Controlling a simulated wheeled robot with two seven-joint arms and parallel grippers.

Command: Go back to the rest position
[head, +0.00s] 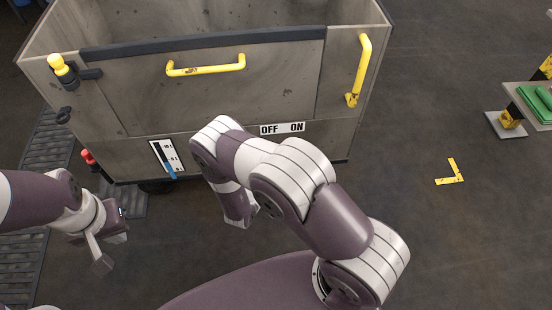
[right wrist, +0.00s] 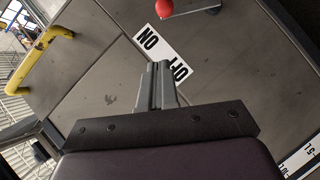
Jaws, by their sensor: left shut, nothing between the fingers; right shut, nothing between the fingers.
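My left gripper (head: 103,264) is at the lower left of the head view, shut and empty, in front of the machine and apart from it. My right arm reaches forward across the middle of the head view, and its gripper is hidden there behind my own arm links. In the right wrist view my right gripper (right wrist: 157,72) is shut and empty. Its tips show against the machine's front panel near the OFF/ON label (right wrist: 166,52); I cannot tell the gap to the panel.
The grey machine (head: 240,95) has a horizontal yellow handle (head: 206,68), a vertical yellow handle (head: 360,72), a yellow knob (head: 57,64), a red knob (head: 88,156) and a scale with a blue pointer (head: 170,172).

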